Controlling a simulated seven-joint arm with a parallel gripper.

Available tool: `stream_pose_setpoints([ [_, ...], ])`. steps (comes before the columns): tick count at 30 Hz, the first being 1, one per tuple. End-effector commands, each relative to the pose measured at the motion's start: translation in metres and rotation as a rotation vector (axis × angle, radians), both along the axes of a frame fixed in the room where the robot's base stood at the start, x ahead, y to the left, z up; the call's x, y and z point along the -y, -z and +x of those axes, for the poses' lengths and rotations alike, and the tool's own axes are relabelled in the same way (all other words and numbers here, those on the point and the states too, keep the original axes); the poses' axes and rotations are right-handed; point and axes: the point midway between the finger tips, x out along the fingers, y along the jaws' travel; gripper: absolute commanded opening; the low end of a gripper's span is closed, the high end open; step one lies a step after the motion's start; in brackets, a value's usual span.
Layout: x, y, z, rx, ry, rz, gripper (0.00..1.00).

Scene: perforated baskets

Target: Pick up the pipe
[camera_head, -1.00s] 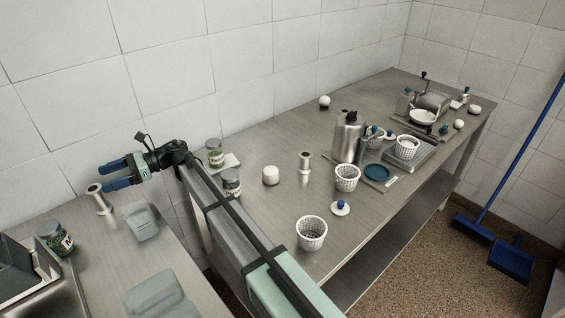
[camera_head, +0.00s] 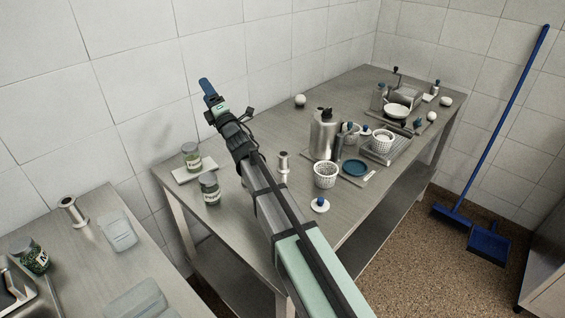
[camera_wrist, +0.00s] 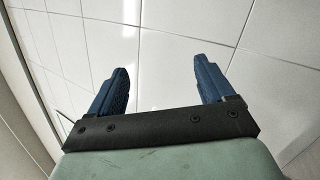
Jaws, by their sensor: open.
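Two flanged metal pipe pieces show in the head view. One pipe (camera_head: 73,211) stands on the left counter near its back edge. A second, similar pipe (camera_head: 284,164) stands on the long table, just right of my arm. My gripper (camera_head: 206,88) is raised toward the tiled wall, apart from both pipes. In the wrist view my gripper (camera_wrist: 160,75) has its two blue fingers spread wide with nothing between them. Only wall tiles show beyond the fingers.
Jars (camera_head: 191,156) (camera_head: 210,188) stand left of my arm on the long table. A metal bottle (camera_head: 323,135), white perforated baskets (camera_head: 326,176) (camera_head: 382,142) and a blue dish (camera_head: 356,168) stand to the right. A gap separates the left counter (camera_head: 95,262) from this table.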

Motion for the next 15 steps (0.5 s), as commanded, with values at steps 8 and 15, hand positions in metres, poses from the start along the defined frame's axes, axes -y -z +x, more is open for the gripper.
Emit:
stream_pose_setpoints([
  [8,0.152,0.05,0.021,-0.545,0.152,0.399,0.82],
  [15,0.227,0.105,-0.008,-0.998,0.142,0.759,0.82],
])
